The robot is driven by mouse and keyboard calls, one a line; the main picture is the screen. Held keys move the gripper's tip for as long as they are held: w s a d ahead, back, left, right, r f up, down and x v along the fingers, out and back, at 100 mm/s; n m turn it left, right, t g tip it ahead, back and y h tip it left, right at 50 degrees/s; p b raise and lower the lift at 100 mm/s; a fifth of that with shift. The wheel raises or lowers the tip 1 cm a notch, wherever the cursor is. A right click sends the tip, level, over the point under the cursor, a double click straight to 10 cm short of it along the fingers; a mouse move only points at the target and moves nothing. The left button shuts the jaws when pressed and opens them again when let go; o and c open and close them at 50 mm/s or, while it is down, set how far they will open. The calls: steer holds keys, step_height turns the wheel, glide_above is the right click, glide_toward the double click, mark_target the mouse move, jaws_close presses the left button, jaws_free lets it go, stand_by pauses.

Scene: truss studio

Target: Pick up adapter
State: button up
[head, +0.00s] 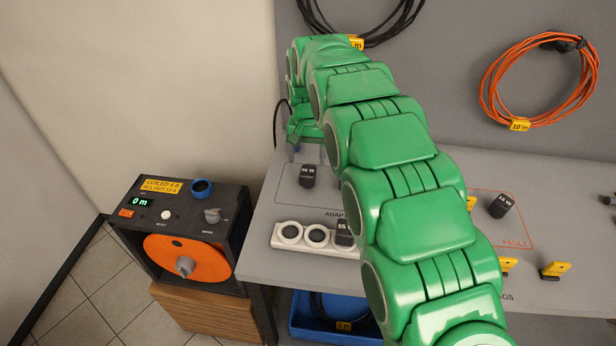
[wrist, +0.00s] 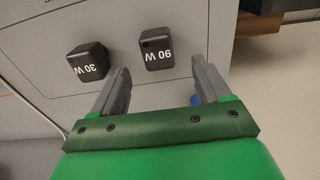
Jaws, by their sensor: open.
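A black adapter marked 90 W (wrist: 157,49) lies on the grey table, just ahead of the gap between my fingertips in the wrist view. A second black adapter, marked 30 W (wrist: 87,62), lies to its left, outside the fingers. In the head view a black adapter (head: 307,177) shows just in front of my gripper (head: 309,154); its small label is hard to read. My gripper (wrist: 161,72) is open and empty, with a finger on each side of the gap. My green arm hides part of the table.
A white power strip (head: 289,240) holds another black adapter (head: 343,232). A further black adapter (head: 501,205) lies in the FAULT area. Yellow tags (head: 555,270) stand at right. A cable reel box (head: 185,240) stands left. An orange cable (head: 540,80) hangs on the wall.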

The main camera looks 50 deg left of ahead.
mark_target(308, 170)
steer(key=shift+d+f, duration=0.15)
steer(key=shift+f, duration=3.3)
steer(key=shift+c, duration=0.2)
steer(key=shift+r, duration=0.1)
steer(key=c, duration=1.1)
steer(key=shift+r, duration=0.1)
